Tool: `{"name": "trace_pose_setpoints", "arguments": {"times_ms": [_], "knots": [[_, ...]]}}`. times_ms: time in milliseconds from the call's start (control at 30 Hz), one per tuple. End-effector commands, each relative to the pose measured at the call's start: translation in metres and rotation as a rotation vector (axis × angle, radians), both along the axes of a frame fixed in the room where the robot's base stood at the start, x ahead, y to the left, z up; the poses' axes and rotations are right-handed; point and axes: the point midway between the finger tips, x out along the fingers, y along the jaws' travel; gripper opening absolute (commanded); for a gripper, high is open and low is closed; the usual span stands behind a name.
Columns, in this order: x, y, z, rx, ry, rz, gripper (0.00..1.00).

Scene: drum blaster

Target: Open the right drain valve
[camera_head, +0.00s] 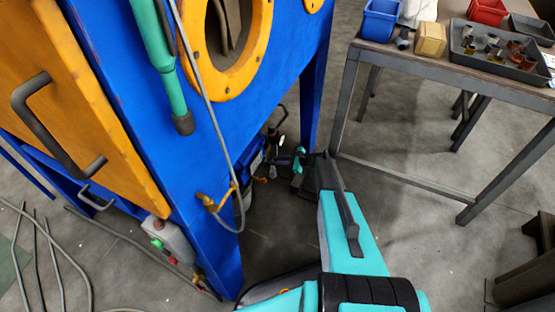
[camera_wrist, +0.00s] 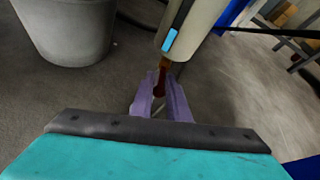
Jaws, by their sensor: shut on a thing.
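The right drain valve (camera_wrist: 160,88) shows in the wrist view as a small reddish-brown piece below a beige cylinder (camera_wrist: 190,28) with a light blue label. My gripper (camera_wrist: 160,78) has its purple fingers on both sides of this piece and is shut on it. The fingers hide part of the valve, and I cannot tell how far it is turned. In the head view, my arm reaches under the blue blaster cabinet (camera_head: 180,130). The gripper end is small and dark there, among fittings behind the cabinet's front leg.
A grey bucket (camera_wrist: 65,25) stands at the upper left in the wrist view. In the head view, a grey hose (camera_head: 207,95) hangs down the cabinet front. A metal-legged table (camera_head: 440,70) with bins and a tray stands right. Floor between is clear.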

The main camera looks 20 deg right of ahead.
Motion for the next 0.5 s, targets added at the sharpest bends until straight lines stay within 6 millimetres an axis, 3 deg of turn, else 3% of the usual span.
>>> {"name": "trace_pose_setpoints", "arguments": {"times_ms": [500], "knots": [[-0.0036,0.0062,-0.0004,0.119,0.115,0.003,0.00]]}}
